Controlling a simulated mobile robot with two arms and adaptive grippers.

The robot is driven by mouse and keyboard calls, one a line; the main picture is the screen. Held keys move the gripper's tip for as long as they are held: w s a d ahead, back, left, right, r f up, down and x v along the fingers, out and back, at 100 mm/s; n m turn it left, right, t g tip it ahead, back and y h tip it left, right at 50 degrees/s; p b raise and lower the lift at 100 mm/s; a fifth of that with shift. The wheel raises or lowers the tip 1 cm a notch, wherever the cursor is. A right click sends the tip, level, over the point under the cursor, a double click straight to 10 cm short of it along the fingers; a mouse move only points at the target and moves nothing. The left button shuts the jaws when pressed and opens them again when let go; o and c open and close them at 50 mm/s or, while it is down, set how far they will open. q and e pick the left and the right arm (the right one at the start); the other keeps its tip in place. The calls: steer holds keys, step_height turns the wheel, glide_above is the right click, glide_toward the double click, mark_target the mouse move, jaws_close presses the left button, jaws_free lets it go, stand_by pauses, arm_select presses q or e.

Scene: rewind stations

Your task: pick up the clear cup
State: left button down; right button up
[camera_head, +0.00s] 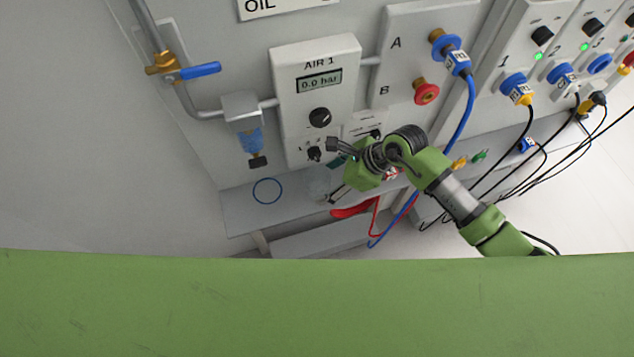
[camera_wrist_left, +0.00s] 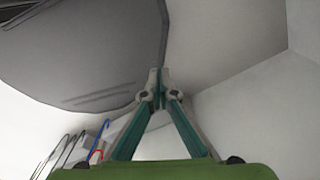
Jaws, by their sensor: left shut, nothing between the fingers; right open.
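The clear cup (camera_head: 318,183) seems to be the faint see-through shape on the grey shelf in the head view, just left of my right gripper; its outline is hard to make out. My right gripper (camera_head: 332,172) is open in front of the wall panel, with its fingers pointing left, beside the cup. I cannot tell whether a finger touches the cup. My left gripper (camera_wrist_left: 157,84) shows only in the left wrist view, where its fingertips meet with nothing between them. It is away from the cup.
A blue ring (camera_head: 267,191) marks the shelf (camera_head: 240,213) left of the cup. Above is the AIR 1 box (camera_head: 317,95) with knobs. A blue-handled valve (camera_head: 200,71) and a filter bowl (camera_head: 250,138) are to the left. Red and blue hoses (camera_head: 460,125) hang near my right arm.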

mark_target(318, 185)
steer(key=shift+a+f, duration=0.15)
steer(key=shift+w+a+f+p, duration=0.1)
steer(key=shift+a+f+p, duration=0.05)
steer(key=shift+f+p, duration=0.2)
steer(key=x, duration=0.3)
steer(key=shift+w+f+p, duration=0.1)
steer(key=shift+w+p, duration=0.05)
steer(key=shift+p, duration=0.2)
steer(key=shift+a+f, duration=0.2)
steer(key=shift+f, duration=0.15)
arm_select(q)
steer(key=shift+w+a+r, duration=0.15)
steer(key=shift+a+r, duration=0.15)
steer(key=shift+r, duration=0.5)
arm_select(e)
steer(key=c, duration=1.1)
